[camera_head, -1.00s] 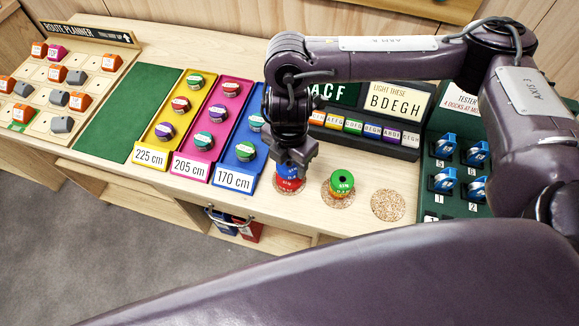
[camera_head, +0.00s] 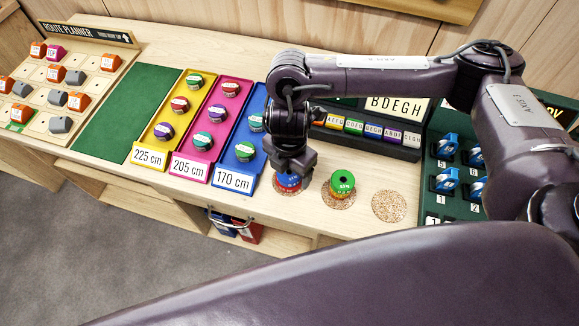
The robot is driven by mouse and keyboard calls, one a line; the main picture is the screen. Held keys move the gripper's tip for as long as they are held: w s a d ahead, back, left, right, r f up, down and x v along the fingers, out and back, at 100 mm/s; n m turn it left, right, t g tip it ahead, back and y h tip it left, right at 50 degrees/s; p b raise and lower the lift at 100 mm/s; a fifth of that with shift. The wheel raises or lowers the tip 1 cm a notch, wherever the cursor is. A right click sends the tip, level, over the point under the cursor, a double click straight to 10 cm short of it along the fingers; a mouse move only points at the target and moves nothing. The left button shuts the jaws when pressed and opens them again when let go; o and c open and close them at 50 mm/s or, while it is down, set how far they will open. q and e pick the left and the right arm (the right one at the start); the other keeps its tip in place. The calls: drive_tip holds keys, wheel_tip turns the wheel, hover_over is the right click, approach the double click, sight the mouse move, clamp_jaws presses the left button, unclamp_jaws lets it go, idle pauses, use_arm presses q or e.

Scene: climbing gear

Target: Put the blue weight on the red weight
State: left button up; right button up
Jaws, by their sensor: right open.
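The blue weight (camera_head: 287,178) sits under my right gripper (camera_head: 291,168), on the leftmost cork disc. The red weight (camera_head: 288,188) shows as a narrow band just below the blue one, and the two look stacked. My right gripper reaches down from above with its fingers at the blue weight. It is open. The fingers hide part of the blue weight's top, so any small gap between fingers and weight cannot be seen. My left gripper is not in view.
A green weight (camera_head: 342,183) on an orange one stands on the middle cork disc. The right cork disc (camera_head: 388,206) is empty. A blue tray (camera_head: 233,180) with holds lies left of my gripper. A dark block rack (camera_head: 372,143) stands behind.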

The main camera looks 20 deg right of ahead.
sight(289, 171)
wheel_tip(289, 171, up, 12)
drive_tip(key=p, duration=0.1)
drive_tip(key=shift+r, duration=0.15)
idle(0.4)
idle(0.5)
